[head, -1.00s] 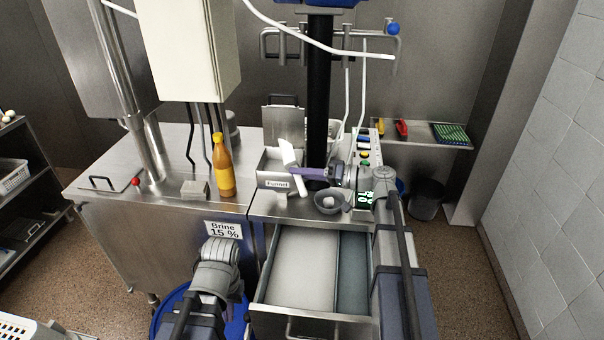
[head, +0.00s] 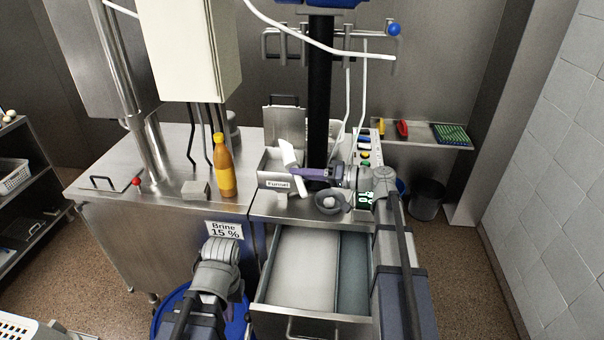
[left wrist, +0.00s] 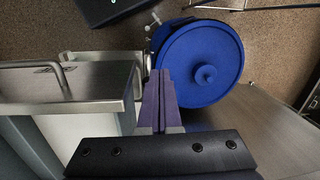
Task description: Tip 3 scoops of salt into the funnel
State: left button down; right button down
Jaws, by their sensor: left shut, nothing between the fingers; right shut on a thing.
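A steel box labelled "Funnel" (head: 274,184) stands on the counter at the middle, its lid raised behind it. My right gripper (head: 298,171) is shut on a white scoop (head: 288,152), which is tilted above the box opening. The inside of the scoop and the funnel's mouth cannot be made out. An open drawer (head: 262,287) below has a wide compartment with a white, salt-like fill (head: 303,268) and a narrow grey-green one. My left gripper shows in the left wrist view (left wrist: 158,78). It is shut and empty, beside the drawer and above a blue round lid (left wrist: 200,62).
An orange bottle (head: 224,170) and a small grey block (head: 195,190) stand on the counter left of the box. A small bowl (head: 330,205) with a white lump sits under my right wrist.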

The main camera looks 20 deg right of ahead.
jog(key=shift+a+r+t+h+p, duration=0.2)
jog(key=shift+h+p, duration=0.5)
jog(key=shift+p, duration=0.4)
jog(key=shift+a+r+t+h+p, duration=0.2)
jog(key=shift+h+p, duration=0.5)
jog(key=shift+p, duration=0.4)
jog(key=shift+d+f+h+p, duration=0.1)
jog(key=shift+h+p, duration=0.25)
jog(key=shift+h, duration=0.05)
jog(key=shift+s+r+h+p, duration=0.25)
jog(key=shift+h+p, duration=0.35)
jog(key=shift+p, duration=0.4)
jog(key=shift+a+r+h+p, duration=0.1)
jog(key=shift+a+h+p, duration=0.2)
jog(key=shift+h+p, duration=0.45)
jog(key=shift+a+t+h+p, duration=0.1)
jog(key=shift+t+h+p, duration=0.2)
jog(key=shift+h+p, duration=0.05)
